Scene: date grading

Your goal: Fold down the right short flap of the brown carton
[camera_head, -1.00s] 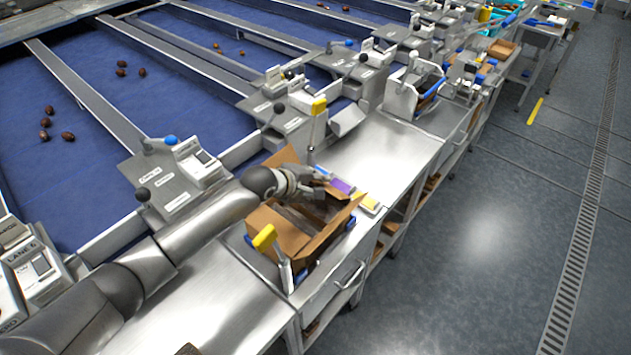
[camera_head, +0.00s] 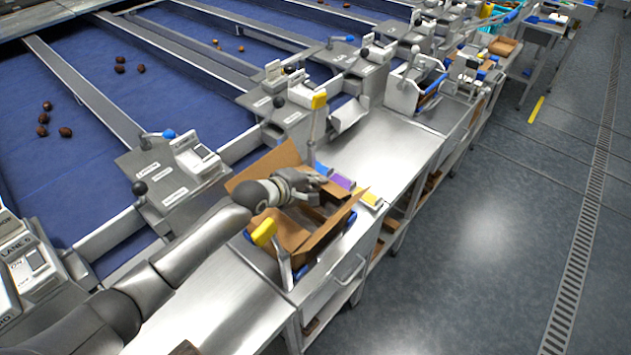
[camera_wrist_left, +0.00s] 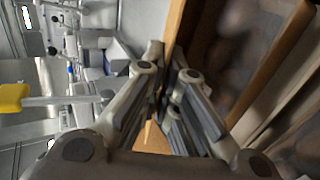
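The open brown carton (camera_head: 325,233) sits on the steel bench, with its back flap (camera_head: 266,163) standing up and out and its front flap leaning outward. My left gripper (camera_head: 322,183) is over the carton's right end and hides most of the right short flap there. In the left wrist view the left gripper's fingers (camera_wrist_left: 167,85) are drawn together. A cardboard edge (camera_wrist_left: 175,28) runs up right by the fingertips; whether they touch it is unclear. The carton's dark inside shows blurred on the right of that view. My right gripper is not in view.
The bench (camera_head: 395,150) farther right is mostly clear.

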